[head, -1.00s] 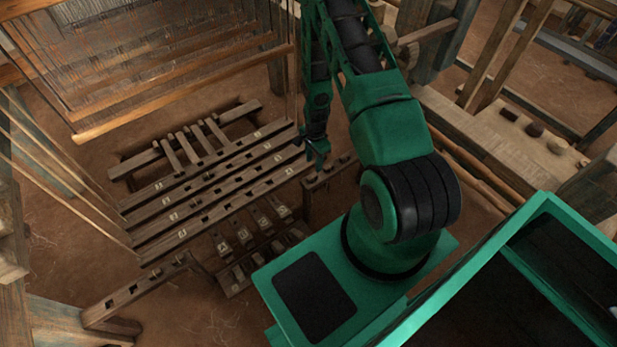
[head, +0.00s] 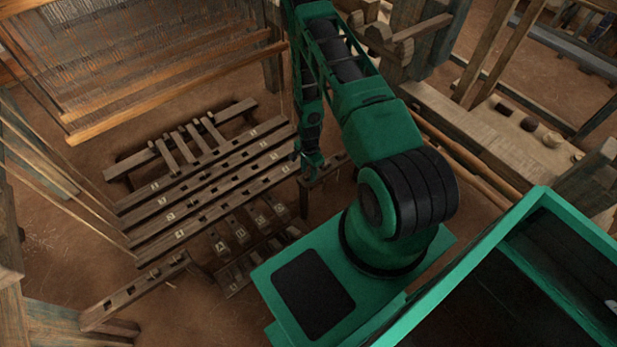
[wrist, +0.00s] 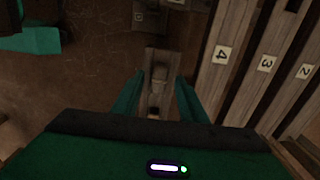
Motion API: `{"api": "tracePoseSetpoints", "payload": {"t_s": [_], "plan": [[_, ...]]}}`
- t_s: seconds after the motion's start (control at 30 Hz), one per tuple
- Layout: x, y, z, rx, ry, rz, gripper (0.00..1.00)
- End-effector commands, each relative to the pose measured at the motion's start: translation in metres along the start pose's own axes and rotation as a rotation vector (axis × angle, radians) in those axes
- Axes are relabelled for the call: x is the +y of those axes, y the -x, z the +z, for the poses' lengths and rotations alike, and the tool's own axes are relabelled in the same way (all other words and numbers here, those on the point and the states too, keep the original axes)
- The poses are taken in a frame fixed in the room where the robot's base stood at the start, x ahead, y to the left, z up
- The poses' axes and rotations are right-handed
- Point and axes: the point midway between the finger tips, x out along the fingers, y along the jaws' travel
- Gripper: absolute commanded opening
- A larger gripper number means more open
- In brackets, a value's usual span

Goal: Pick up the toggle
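In the wrist view my gripper (wrist: 157,100) is open, with one green finger on each side of a narrow wooden rail (wrist: 163,57). A small pale wooden piece, which looks like the toggle (wrist: 158,75), sits on the rail between the fingers. A gap shows on both sides, so the fingers do not appear to grip it. In the head view my gripper (head: 311,168) hangs pointing down at the short slotted rail (head: 333,167), right of the long slatted bars. The toggle is too small or hidden to make out there.
Long parallel bars with numbered tags (head: 205,190) lie just left of the gripper; they also stand close on the right in the wrist view (wrist: 215,75). Lettered blocks (head: 240,232) sit in front. The loom frame (head: 180,80) is behind. Bare earthen floor (head: 60,215) is at left.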

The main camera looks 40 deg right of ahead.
Motion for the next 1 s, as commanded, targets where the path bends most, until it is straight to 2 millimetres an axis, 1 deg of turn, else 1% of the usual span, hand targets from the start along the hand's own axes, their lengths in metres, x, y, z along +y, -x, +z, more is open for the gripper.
{"api": "tracePoseSetpoints", "payload": {"t_s": [0.13, 0.17, 0.2, 0.3, 0.6, 0.73, 0.87, 1.0], "plan": [[0.0, 0.0, 0.0, 0.0, 0.0, 0.0, 0.39], [0.0, 0.0, 0.0, 0.0, 0.0, 0.0, 0.32], [0.0, 0.0, 0.0, 0.0, 0.0, 0.0, 0.22], [0.0, 0.0, 0.0, 0.0, 0.0, 0.0, 0.0], [0.0, 0.001, 0.0, 0.0, 0.0, 0.0, 0.0], [0.0, 0.004, 0.0, 0.0, 0.0, 0.0, 0.0], [0.0, 0.013, 0.0, 0.0, 0.0, 0.001, 0.0], [0.0, 0.031, 0.0, 0.0, 0.0, -0.001, 0.0]]}}
